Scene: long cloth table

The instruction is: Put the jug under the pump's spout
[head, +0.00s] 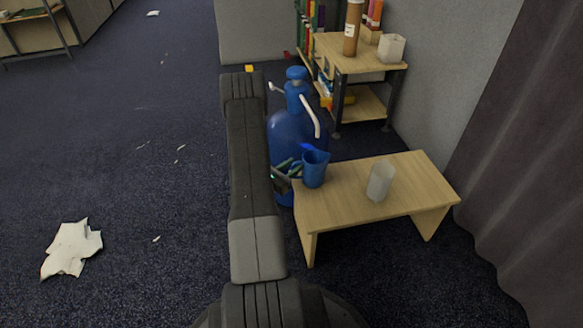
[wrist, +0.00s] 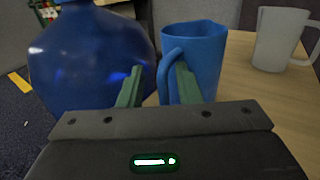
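The blue jug (head: 315,170) stands upright on the small wooden table at its left end. It also shows in the wrist view (wrist: 203,52), with its handle facing my gripper. The pump is a large blue bottle (head: 287,130) with a blue top and a pale spout (head: 310,115), standing on the floor at the table's left. The spout's tip appears above and behind the jug; I cannot tell if it is directly over it. My gripper (wrist: 159,70) is open. Its green fingers are apart, with the jug's handle between them, nearer the right finger.
A frosted, handled cup (head: 380,181) stands on the wooden table (head: 415,187), right of the jug. A shelf (head: 355,60) with books, a brown bottle and a white container stands behind. A dark curtain (head: 520,190) hangs at right. Paper scraps (head: 72,248) lie on the open floor left.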

